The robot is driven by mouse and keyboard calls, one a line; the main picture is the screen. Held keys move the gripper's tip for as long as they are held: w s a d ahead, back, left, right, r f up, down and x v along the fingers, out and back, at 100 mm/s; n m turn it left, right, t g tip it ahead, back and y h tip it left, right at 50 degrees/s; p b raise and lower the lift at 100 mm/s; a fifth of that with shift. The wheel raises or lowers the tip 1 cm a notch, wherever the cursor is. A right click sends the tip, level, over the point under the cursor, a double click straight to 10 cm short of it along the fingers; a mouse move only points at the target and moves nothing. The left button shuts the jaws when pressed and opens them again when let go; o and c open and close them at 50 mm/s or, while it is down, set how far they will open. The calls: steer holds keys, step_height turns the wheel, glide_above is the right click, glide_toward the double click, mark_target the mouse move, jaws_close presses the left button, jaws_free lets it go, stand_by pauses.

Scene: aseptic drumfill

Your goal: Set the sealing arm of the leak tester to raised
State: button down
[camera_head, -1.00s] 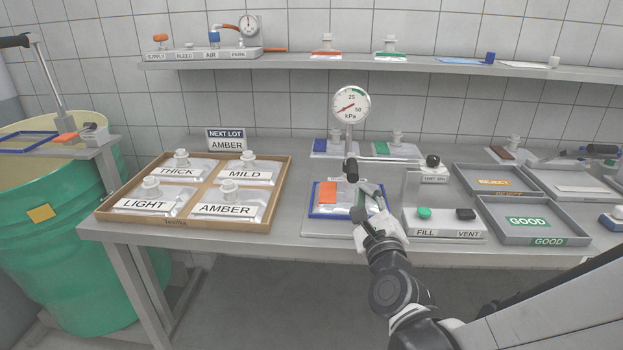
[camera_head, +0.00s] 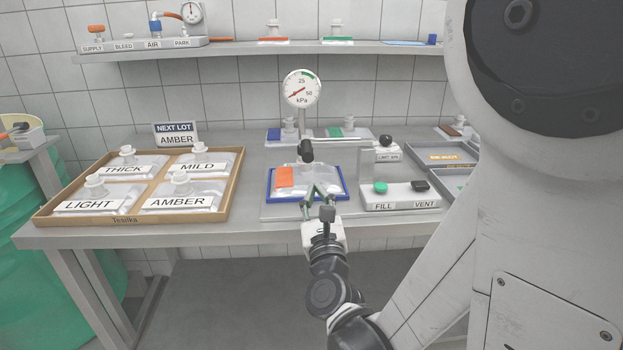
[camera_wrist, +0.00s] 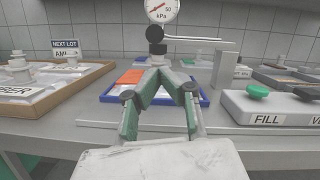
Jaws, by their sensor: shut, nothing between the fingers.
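The leak tester has a grey base plate (camera_head: 275,211) and a dial gauge (camera_head: 302,88) on a post. Its sealing arm is a thin bar (camera_wrist: 195,39) with a black knob (camera_head: 306,151) at its left end. In the wrist view the bar runs about level from the knob (camera_wrist: 156,40) to an upright grey post (camera_wrist: 224,68). A blue-rimmed tray (camera_head: 271,197) with an orange-labelled pouch (camera_head: 285,177) lies below. My gripper (camera_head: 319,187) is shut and empty. In the wrist view its fingertips (camera_wrist: 158,64) meet just below the knob; I cannot tell if they touch it.
The FILL and VENT box (camera_head: 398,205) stands to the right, with a green button (camera_head: 380,187). A wooden tray of labelled pouches (camera_head: 130,221) is at left. Dark grey trays lie at right, partly hidden by my arm. A shelf (camera_head: 250,50) runs above the back.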

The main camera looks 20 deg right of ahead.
steer(key=b+x, duration=0.1)
steer(key=x, duration=0.8)
steer(key=shift+w, duration=0.2)
steer(key=shift+r, duration=0.1)
